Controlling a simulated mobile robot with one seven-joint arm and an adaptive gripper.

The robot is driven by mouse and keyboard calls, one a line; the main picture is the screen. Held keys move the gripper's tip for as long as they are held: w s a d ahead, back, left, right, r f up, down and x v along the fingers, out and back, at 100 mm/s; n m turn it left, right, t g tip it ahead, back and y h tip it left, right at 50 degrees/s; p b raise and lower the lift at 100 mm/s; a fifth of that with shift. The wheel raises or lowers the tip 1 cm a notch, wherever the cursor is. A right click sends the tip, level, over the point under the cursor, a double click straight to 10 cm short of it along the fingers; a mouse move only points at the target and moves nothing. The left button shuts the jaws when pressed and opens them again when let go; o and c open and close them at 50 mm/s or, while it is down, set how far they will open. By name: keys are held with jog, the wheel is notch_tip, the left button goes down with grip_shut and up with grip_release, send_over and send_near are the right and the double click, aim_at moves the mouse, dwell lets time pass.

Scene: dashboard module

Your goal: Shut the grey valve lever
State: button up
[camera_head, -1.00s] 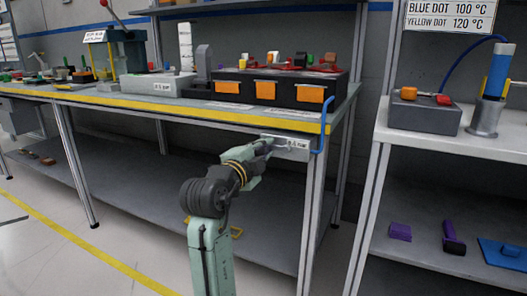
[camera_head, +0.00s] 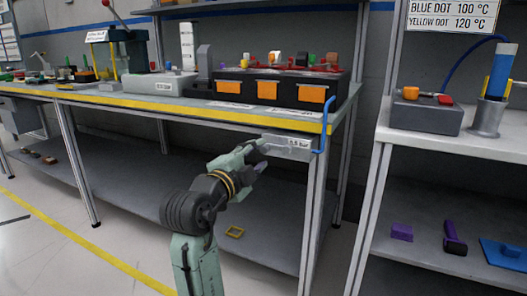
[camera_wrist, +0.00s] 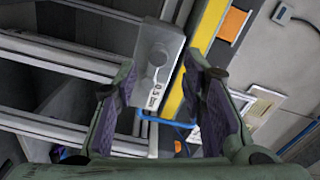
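In the wrist view the same block (camera_wrist: 153,97) shows with a round grey knob or pivot (camera_wrist: 158,53). I cannot clearly tell the lever's handle from the block. My gripper (camera_wrist: 162,72) is open, its two fingers left and right of the block in the picture. Nothing is seen held between them. In the head view my gripper (camera_head: 258,152) is just left of the block; contact cannot be told.
The yellow bench edge (camera_head: 200,113) runs above the block. A blue hose or handle (camera_head: 325,125) hangs at the bench corner, close to the block's right. A bench leg (camera_head: 313,220) stands below.

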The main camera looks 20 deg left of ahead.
jog(key=s, duration=0.7)
jog(key=shift+a, duration=0.1)
